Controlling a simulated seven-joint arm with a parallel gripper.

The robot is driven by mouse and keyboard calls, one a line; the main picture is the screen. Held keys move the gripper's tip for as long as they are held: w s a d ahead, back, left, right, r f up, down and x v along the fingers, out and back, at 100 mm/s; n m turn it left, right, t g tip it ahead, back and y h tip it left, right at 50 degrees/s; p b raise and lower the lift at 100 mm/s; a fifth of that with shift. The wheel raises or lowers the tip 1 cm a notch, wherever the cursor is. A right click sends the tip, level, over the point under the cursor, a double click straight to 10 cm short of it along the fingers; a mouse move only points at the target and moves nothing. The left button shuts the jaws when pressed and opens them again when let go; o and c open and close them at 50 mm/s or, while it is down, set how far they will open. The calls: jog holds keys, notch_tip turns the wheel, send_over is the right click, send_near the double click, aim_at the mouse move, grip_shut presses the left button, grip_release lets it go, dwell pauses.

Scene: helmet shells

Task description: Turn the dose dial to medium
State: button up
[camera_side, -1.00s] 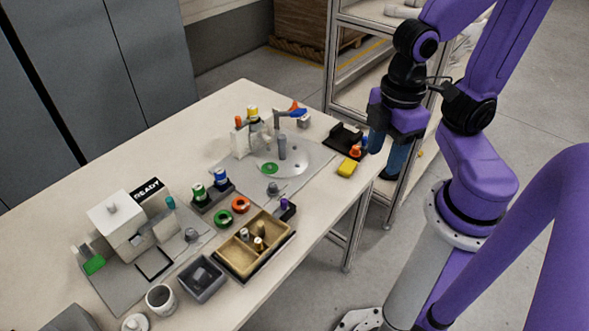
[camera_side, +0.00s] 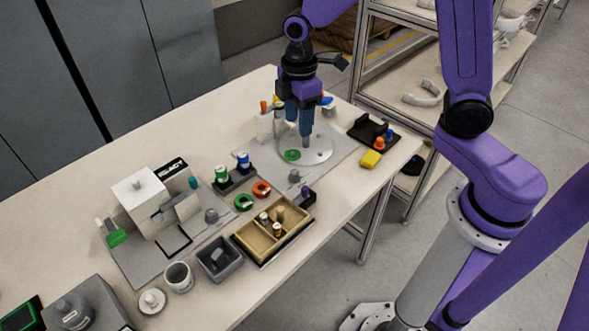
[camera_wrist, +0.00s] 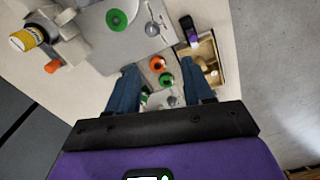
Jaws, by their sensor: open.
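Two grey knobs could be the dose dial; no readable label tells me which. One knob (camera_side: 294,176) sits on the grey plate by the round disc; it also shows in the wrist view (camera_wrist: 152,29).
A divided tan tray (camera_side: 243,239), a grey bin (camera_side: 203,257) and a white cup (camera_side: 178,277) stand along the front. Green (camera_side: 243,202) and orange rings (camera_side: 261,188) lie mid-table.

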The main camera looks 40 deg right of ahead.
aim_at(294, 172)
jog(key=f, duration=0.6)
jog(key=w+f, duration=0.1)
jog(key=f, duration=1.1)
jog(key=shift+w+d+f, duration=0.1)
jog(key=shift+w+d, duration=0.2)
jog(key=shift+w, duration=0.1)
grip_shut()
